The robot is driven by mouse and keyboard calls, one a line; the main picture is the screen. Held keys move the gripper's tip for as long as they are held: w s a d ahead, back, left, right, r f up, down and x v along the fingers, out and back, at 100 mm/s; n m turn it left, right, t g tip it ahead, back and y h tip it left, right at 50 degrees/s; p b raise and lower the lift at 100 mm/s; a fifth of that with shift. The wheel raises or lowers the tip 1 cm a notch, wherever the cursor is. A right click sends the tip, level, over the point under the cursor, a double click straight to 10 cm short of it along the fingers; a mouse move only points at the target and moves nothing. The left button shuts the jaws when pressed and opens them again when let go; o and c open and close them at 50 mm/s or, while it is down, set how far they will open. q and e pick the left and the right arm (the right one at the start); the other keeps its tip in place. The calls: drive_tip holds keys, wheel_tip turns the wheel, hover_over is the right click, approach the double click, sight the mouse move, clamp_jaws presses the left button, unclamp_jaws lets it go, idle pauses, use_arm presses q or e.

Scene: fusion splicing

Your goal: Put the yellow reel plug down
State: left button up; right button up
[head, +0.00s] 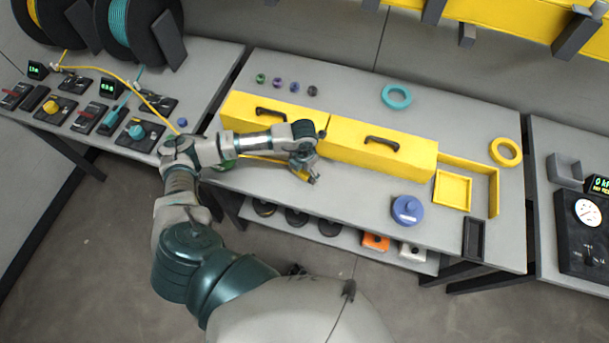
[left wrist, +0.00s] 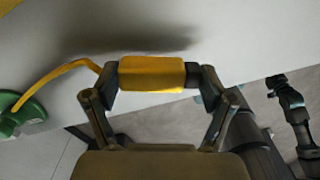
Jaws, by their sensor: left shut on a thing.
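The yellow reel plug (left wrist: 152,73) is a short yellow block, held crosswise between the fingertips of my left gripper (head: 308,172) in the left wrist view. The gripper is shut on it above the grey table, close to the front edge, with a shadow on the tabletop behind it. In the head view the gripper is in front of the yellow boxes and mostly hides the plug. A yellow strand (left wrist: 55,72) runs from the plug's left side to a green round piece (left wrist: 22,112). A dark jointed part at the right of the left wrist view looks like my right gripper (left wrist: 284,92); its jaws are unclear.
Two yellow boxes with black handles (head: 381,150) stand behind the gripper. A blue round container (head: 407,209), a yellow tray (head: 453,190), a teal ring (head: 396,96) and a yellow ring (head: 505,152) are rightward. Bare tabletop (head: 350,187) lies right of the gripper.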

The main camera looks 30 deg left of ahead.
sight(306, 177)
use_arm(q)
drive_tip(key=shift+w+d, duration=0.15)
drive_tip(key=shift+d, duration=0.2)
drive_tip(key=shift+d+f, duration=0.15)
wheel_tip(306, 177, down, 2)
drive_tip(key=shift+d+f, duration=0.1)
drive_tip(key=shift+f, duration=0.4)
drive_tip(key=shift+a, duration=0.2)
drive_tip(key=shift+a+f, duration=0.1)
drive_tip(key=shift+f, duration=0.05)
use_arm(e)
drive_tip(key=shift+w+d+f, duration=0.15)
drive_tip(key=shift+w+d, duration=0.05)
drive_tip(key=shift+d, duration=0.65)
